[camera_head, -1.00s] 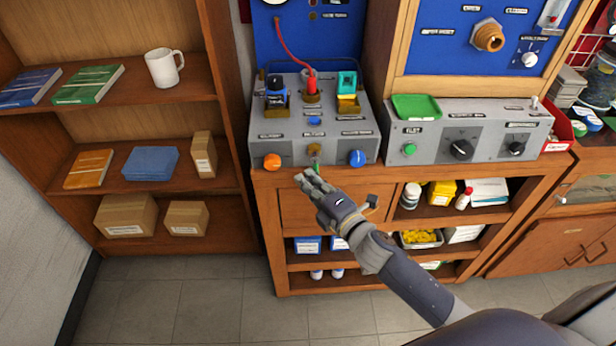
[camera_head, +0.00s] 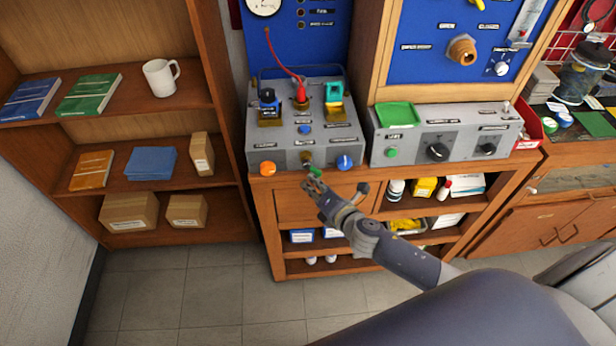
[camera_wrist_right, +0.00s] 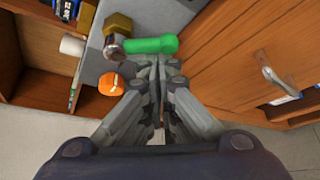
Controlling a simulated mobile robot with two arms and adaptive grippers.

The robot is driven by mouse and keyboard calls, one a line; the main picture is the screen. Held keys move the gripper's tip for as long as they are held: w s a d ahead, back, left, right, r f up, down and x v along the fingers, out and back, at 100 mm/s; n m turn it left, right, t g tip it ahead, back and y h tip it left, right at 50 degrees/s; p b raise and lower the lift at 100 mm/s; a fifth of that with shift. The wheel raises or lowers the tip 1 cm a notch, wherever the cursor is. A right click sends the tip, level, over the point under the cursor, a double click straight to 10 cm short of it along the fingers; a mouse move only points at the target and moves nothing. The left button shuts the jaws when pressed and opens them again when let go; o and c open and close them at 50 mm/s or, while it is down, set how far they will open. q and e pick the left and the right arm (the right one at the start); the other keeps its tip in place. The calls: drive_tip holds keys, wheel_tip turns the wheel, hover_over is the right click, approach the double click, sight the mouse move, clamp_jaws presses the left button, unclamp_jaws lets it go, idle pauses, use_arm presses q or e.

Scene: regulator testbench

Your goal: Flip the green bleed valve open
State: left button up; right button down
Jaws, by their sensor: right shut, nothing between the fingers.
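The green bleed valve lever (camera_wrist_right: 155,45) shows in the right wrist view just beyond my fingertips. It extends sideways from a metal stem and brass fitting (camera_wrist_right: 118,25) on the front of the grey testbench box. In the head view the green lever (camera_head: 316,170) is small, below the brass fitting (camera_head: 306,158), between an orange knob (camera_head: 267,168) and a blue knob (camera_head: 344,162). My right gripper (camera_head: 310,184) is shut and empty, just below and in front of the lever. In the wrist view its fingertips (camera_wrist_right: 158,66) are close under the lever; contact cannot be told. My left gripper is out of view.
The grey box (camera_head: 272,147) stands on a wooden cabinet (camera_head: 290,205) with a drawer handle (camera_wrist_right: 270,75) close to my right gripper. A second grey panel (camera_head: 410,148) stands to the right. Open floor (camera_head: 190,290) lies in front.

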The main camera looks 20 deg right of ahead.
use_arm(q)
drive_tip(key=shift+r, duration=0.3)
use_arm(e)
drive_tip(key=shift+s+d+r, duration=0.15)
drive_tip(key=shift+d+r, duration=0.05)
drive_tip(key=shift+d, duration=0.3)
